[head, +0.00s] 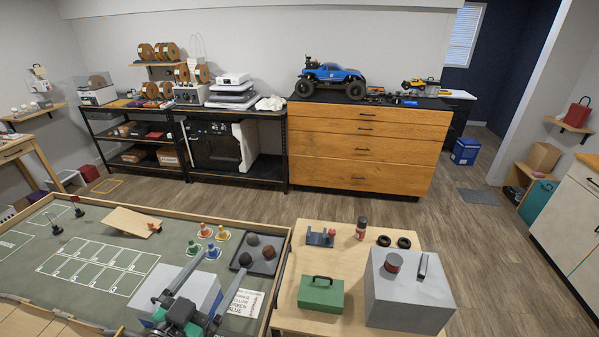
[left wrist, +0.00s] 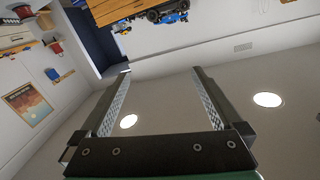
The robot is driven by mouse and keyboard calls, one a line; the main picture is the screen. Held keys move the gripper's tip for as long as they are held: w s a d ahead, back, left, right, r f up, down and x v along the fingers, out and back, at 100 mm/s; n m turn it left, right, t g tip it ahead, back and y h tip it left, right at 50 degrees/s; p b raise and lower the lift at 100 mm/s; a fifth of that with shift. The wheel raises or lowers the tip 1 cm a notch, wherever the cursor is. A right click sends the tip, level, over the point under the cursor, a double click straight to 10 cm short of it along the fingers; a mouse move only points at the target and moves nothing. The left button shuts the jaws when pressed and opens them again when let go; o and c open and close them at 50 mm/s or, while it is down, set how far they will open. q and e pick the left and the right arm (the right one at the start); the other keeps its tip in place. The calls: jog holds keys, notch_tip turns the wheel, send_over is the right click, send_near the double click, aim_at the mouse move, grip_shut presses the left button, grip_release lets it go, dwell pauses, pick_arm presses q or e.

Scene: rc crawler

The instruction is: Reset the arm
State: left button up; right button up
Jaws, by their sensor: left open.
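My left gripper (head: 222,266) is at the bottom of the head view, above the near part of the green-topped course table (head: 60,228). Its two fingers are spread apart and point up and away. In the left wrist view the same gripper (left wrist: 161,72) is open, with nothing between its fingers. That view is tipped over and shows mostly ceiling and wall behind the fingers. My right gripper is not in either view.
A pale grey box (head: 176,292) sits close to the left gripper. Coloured cones (head: 212,251) and a tray of dark rocks (head: 258,253) are just beyond. A wooden table (head: 325,262) at right holds a green toolbox (head: 320,294) and a grey case (head: 408,295). A blue crawler (head: 331,78) stands on the far drawers.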

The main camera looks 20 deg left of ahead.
pick_arm(q)
jog(key=w+d+r+m+t+h, duration=0.1)
jog(key=d+r+t, duration=0.15)
jog(key=r, duration=0.55)
jog(key=d+r+t+h, duration=0.1)
jog(key=d+r, duration=0.2)
jog(key=r, duration=0.4)
jog(key=s+d+r+t, duration=0.2)
jog(key=s+r, duration=0.1)
jog(key=r, duration=0.4)
jog(key=s+d+r+n+t+h, duration=0.1)
jog(key=s+r+t, duration=0.15)
jog(key=r, duration=0.55)
jog(key=s+d+r+t, duration=0.2)
jog(key=s+r, duration=0.2)
jog(key=r, duration=0.3)
notch_tip(320, 180, down, 26)
jog(key=b, duration=2.6)
jog(key=shift+a+n, duration=0.25)
jog(key=shift+n, duration=0.15)
jog(key=shift+w+f, duration=0.1)
jog(key=shift+c, duration=0.3)
